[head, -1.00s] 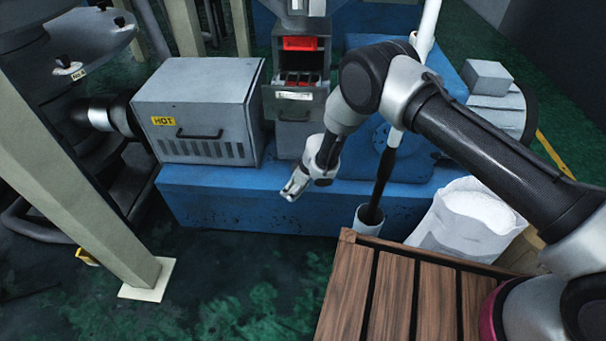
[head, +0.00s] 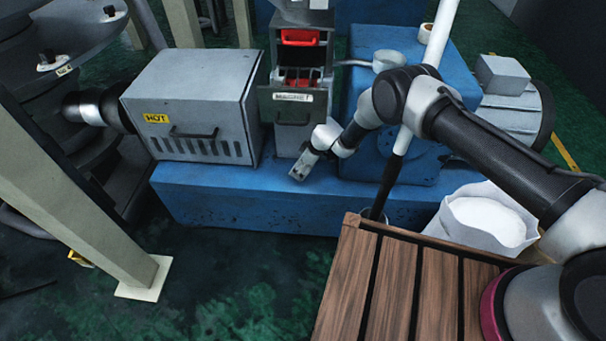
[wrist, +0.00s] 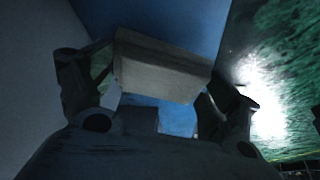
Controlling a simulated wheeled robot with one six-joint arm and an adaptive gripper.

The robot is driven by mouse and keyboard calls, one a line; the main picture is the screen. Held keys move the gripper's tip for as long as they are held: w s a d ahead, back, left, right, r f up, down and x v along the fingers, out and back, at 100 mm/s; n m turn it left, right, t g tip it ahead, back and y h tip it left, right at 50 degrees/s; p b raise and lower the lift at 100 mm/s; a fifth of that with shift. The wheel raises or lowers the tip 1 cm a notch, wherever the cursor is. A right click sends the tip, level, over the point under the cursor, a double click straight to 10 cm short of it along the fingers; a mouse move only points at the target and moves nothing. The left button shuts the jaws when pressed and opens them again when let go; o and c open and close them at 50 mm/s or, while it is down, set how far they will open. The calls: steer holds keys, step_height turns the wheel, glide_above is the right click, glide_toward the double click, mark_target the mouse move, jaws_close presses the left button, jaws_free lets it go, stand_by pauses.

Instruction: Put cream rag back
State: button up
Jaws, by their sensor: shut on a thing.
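My gripper (head: 303,167) hangs in front of the blue machine base in the head view, just below and right of the open drawer (head: 292,105). In the wrist view my gripper (wrist: 155,85) is shut on a pale, block-shaped folded thing, which I take as the cream rag (wrist: 160,68). It sits crosswise between the two fingers, in dim light. In the head view the rag is too small to tell from the fingertips.
A grey box marked HOT (head: 190,105) stands left of the drawer unit. The blue base (head: 240,200) runs below. A slatted wooden table (head: 400,285), a white sack (head: 485,220) and a pale slanted post (head: 75,190) flank open green floor (head: 240,290).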

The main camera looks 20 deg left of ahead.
steer(key=shift+f, duration=2.3)
steer(key=shift+f, duration=0.2)
steer(key=o, duration=0.8)
steer(key=shift+c, duration=0.2)
